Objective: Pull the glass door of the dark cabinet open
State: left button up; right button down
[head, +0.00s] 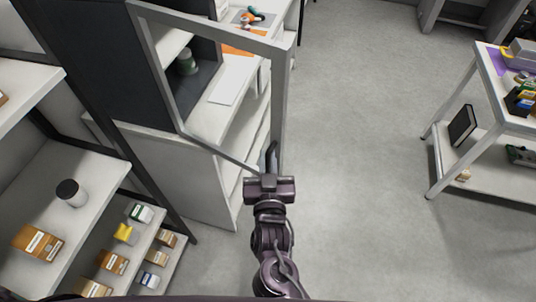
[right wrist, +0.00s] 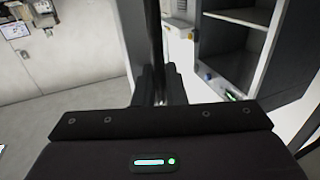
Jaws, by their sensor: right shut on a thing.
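The dark cabinet (head: 85,50) stands at the upper left in the head view. Its glass door (head: 287,90), a grey frame around a clear pane, stands open at an angle, with its free edge out over the floor. A jar (head: 187,62) shows through the pane. My right gripper (head: 271,168) is at the lower part of the free edge, shut on the dark upright handle (head: 271,154). In the right wrist view the handle (right wrist: 155,40) runs up between the fingers (right wrist: 158,86), and a cabinet interior shows at right. My left gripper is out of view.
A white counter (head: 232,82) lies behind the pane. Shelves (head: 105,165) with boxes and a dark-lidded jar (head: 71,192) stand at left. A white table (head: 490,70) with an undershelf stands at right. The grey floor (head: 360,150) between is clear.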

jog(key=shift+a+r, duration=0.1)
jog(key=shift+a, duration=0.1)
jog(key=c, duration=1.8)
grip_release()
jog(key=shift+c, duration=0.2)
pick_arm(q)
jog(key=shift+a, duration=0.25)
pick_arm(e)
jog(key=shift+a, duration=0.1)
jog(key=shift+s, duration=0.15)
